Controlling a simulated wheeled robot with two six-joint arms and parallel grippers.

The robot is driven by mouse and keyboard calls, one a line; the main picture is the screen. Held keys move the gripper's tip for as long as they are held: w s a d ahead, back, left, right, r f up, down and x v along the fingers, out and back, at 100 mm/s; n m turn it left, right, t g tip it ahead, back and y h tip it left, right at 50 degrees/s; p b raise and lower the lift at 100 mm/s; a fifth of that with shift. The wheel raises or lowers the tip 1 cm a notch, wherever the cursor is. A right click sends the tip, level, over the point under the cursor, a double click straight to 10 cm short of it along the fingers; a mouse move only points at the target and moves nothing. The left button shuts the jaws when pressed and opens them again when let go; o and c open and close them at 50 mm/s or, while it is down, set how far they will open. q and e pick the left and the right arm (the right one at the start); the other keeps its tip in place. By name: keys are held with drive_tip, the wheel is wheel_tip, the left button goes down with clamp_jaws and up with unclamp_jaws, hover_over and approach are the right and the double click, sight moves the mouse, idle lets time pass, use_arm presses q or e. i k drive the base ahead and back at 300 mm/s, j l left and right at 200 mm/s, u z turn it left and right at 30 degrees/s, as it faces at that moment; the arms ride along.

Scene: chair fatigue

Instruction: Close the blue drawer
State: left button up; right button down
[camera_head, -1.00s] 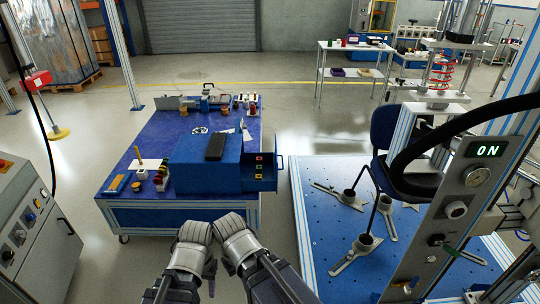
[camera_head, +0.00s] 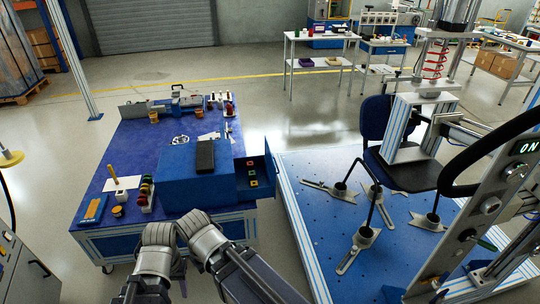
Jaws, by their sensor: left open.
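The blue drawer (camera_head: 269,170) stands pulled out from the right side of a blue cabinet (camera_head: 190,183) on the blue workbench. Small red, yellow and green pieces show inside it. My two arms come up from the bottom edge, and their grey joints meet in front of the bench, left of and nearer than the drawer. My left gripper (camera_head: 177,267) is low between the arms, mostly hidden, open and apart from the drawer. My right gripper cannot be made out behind its arm.
A black pad (camera_head: 205,155) lies on the cabinet. Several small tools and pots stand on the bench (camera_head: 100,205). A blue platform (camera_head: 320,240) with metal brackets and a black chair (camera_head: 385,140) is at right. Floor shows in a narrow gap between bench and platform.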

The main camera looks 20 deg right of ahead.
sight(241, 170)
drive_tip(key=i+l, duration=0.15)
drive_tip(key=i, duration=0.3)
drive_tip(key=i+l, duration=0.1)
drive_tip(key=i, duration=0.35)
drive_tip(key=i+l, duration=0.35)
